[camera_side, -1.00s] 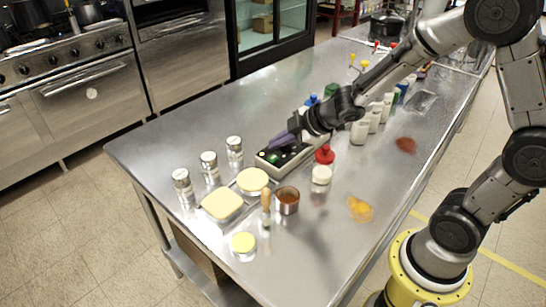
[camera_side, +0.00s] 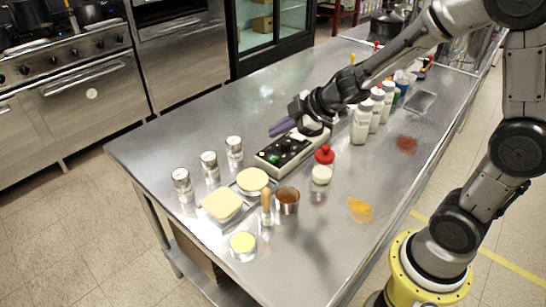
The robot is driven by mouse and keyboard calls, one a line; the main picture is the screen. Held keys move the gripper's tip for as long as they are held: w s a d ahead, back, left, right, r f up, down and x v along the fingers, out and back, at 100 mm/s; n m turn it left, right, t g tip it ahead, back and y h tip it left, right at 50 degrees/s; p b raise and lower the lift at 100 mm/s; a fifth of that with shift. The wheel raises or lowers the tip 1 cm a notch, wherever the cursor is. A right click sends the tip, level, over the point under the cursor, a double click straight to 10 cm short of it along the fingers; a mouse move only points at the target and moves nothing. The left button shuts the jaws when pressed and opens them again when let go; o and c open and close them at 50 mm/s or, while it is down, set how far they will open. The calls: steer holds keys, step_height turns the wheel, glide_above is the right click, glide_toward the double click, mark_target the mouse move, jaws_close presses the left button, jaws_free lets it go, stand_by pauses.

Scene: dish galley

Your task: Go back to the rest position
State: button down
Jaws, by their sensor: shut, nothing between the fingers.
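My gripper (camera_side: 287,124) is shut and empty, with purple fingers pointing left. It hangs above the far side of a grey box with a dark top (camera_side: 270,158) on the steel table (camera_side: 325,235). A small green thing shows in the box. My arm reaches in from the upper right and hides part of the table behind it.
White bottles (camera_side: 361,127) stand in a row right of the box. A red-capped bottle (camera_side: 322,172), a brown-filled cup (camera_side: 287,200), a brush-like handle (camera_side: 266,203), yellow-topped containers (camera_side: 222,204) and shakers (camera_side: 183,185) stand nearer.

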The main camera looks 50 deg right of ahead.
steer(key=shift+a+r, duration=0.15)
steer(key=shift+r, duration=0.2)
steer(key=s+d+r+m+t+h, duration=0.2)
steer(key=s+r+m, duration=0.15)
steer(key=r, duration=0.35)
steer(key=s+d+r+m+t+h, duration=0.1)
steer(key=s+d+r+m+h, duration=0.15)
steer(key=s+r, duration=0.4)
steer(key=s+a+f+m+g+y, duration=0.1)
steer(key=s+a+f+m+g, duration=0.1)
steer(key=s, duration=0.6)
steer(key=s+a+f+m+g+y, duration=0.1)
steer(key=s+a+f+m+g, duration=0.1)
steer(key=s, duration=0.6)
step_height(320, 180, down, 3)
steer(key=shift+r+m+g, duration=0.2)
steer(key=shift+m+g, duration=0.5)
steer(key=shift+g, duration=0.5)
steer(key=shift+y, duration=0.25)
stand_by(3.1)
